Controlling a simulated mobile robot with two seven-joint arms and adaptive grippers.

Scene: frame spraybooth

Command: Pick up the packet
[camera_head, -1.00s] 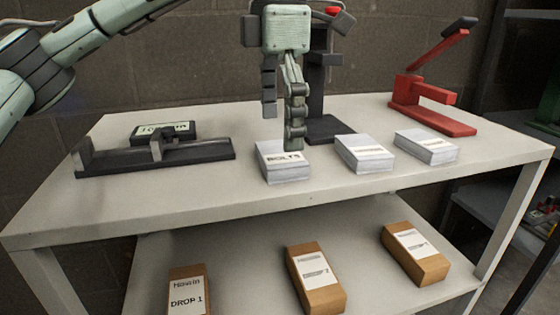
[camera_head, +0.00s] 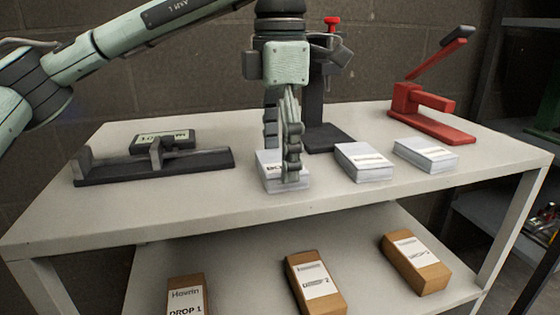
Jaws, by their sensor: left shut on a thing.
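The white packet with a dark printed label (camera_head: 266,179) stands on the table top (camera_head: 200,196), leftmost in a row of three similar white packets. My left gripper (camera_head: 282,165) points down over it and is shut on it. One finger is in front of the packet and covers part of its label and front face. The other finger is behind its back left side. The packet appears to rest on the table. The other two white packets, in the middle (camera_head: 364,163) and at the right (camera_head: 426,156), stand apart from it. My right gripper is not in view.
A dark rail fixture (camera_head: 200,162) and a display box (camera_head: 163,141) are at the left. A black stand (camera_head: 328,138) is close behind the gripper. A red lever press (camera_head: 430,118) is at the back right. Brown boxes (camera_head: 317,287) lie on the lower shelf.

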